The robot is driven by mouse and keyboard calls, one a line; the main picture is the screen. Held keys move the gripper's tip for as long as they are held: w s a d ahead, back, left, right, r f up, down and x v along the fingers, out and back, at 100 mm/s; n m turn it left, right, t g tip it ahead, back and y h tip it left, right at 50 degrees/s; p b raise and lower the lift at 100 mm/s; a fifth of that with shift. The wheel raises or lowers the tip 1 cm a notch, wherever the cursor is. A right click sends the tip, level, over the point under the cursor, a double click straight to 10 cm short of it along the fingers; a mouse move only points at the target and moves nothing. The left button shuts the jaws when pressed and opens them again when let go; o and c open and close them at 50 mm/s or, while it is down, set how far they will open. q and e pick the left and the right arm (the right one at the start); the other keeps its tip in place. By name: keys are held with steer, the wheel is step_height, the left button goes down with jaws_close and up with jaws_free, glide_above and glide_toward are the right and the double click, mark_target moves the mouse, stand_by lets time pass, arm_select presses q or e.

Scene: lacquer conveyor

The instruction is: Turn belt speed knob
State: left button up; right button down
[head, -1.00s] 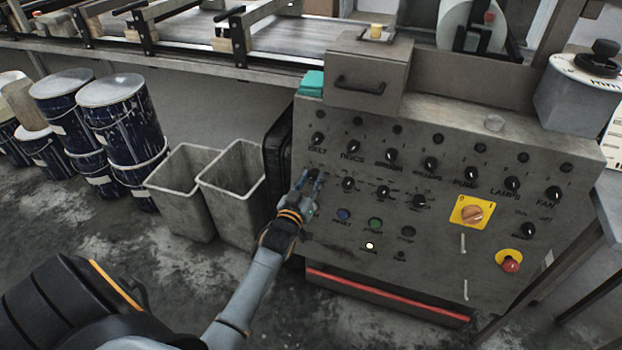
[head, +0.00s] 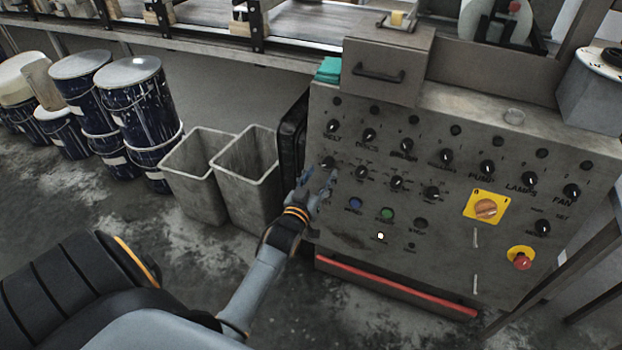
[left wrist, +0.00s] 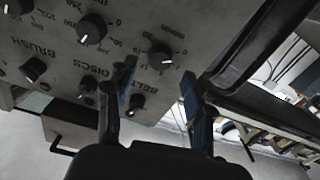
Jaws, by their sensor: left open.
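The belt speed knob (head: 328,163) is a small black knob at the left end of the second row on the grey control panel (head: 450,235). In the left wrist view this knob (left wrist: 160,57), with a white mark and a number scale around it, shows upside down. My left gripper (head: 320,176) is open in front of the panel's left side, just below the knob. In the left wrist view the two blue fingertips of my left gripper (left wrist: 157,74) stand apart, with the knob just beyond the gap. Contact cannot be told. My right gripper is out of view.
The BELT switch (head: 332,127) sits above the knob, with more knobs to the right. A yellow-backed rotary switch (head: 486,207) and a red emergency button (head: 521,261) are farther right. Grey bins (head: 247,165) and paint cans (head: 138,105) stand left.

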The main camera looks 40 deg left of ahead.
arm_select(q)
steer(key=v, duration=0.8)
steer(key=shift+s, duration=0.3)
